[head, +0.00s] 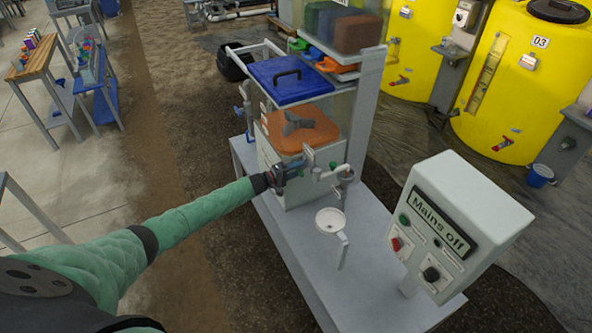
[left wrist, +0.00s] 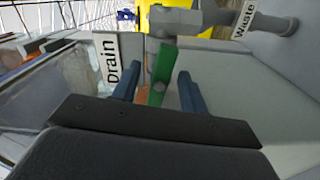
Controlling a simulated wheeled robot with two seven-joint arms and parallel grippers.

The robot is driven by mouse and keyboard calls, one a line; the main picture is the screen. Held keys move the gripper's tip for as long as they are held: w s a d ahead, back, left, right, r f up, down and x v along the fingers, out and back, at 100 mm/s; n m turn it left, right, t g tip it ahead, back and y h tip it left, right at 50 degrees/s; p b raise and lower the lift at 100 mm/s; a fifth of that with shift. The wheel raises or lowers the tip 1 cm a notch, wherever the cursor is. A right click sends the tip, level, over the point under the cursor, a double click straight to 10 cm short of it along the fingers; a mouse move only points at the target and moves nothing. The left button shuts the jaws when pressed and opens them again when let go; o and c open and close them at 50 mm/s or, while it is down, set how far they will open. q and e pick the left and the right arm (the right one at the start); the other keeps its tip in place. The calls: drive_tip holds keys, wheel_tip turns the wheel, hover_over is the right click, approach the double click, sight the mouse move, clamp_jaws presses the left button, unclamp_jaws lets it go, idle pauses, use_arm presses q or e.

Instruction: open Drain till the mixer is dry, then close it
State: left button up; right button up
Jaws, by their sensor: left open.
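The mixer (head: 325,112) is a clear tank on the skid, with an orange-brown surface inside and a grey paddle showing above it. The Drain label (left wrist: 110,60) shows in the left wrist view, beside a green valve lever (left wrist: 164,70) on a grey pipe. My left gripper (head: 286,172) is at the front of the mixer, by the pipework; in the left wrist view its two blue fingers stand open on either side of the lever. I cannot tell whether they touch it. A Waste label (left wrist: 245,20) is on the pipe to the right. My right gripper is out of view.
A blue lid (head: 290,80) sits above the mixer. A white funnel (head: 331,220) stands in front of the pipework. A control box (head: 455,225) reading "Mains off" stands at the right. Yellow tanks (head: 520,75) stand behind. The skid's front deck (head: 325,275) has bare room.

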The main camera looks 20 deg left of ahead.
use_arm(q)
drive_tip(key=v, duration=0.6)
drive_tip(key=shift+s, duration=0.15)
drive_tip(key=shift+a, duration=0.15)
idle(0.3)
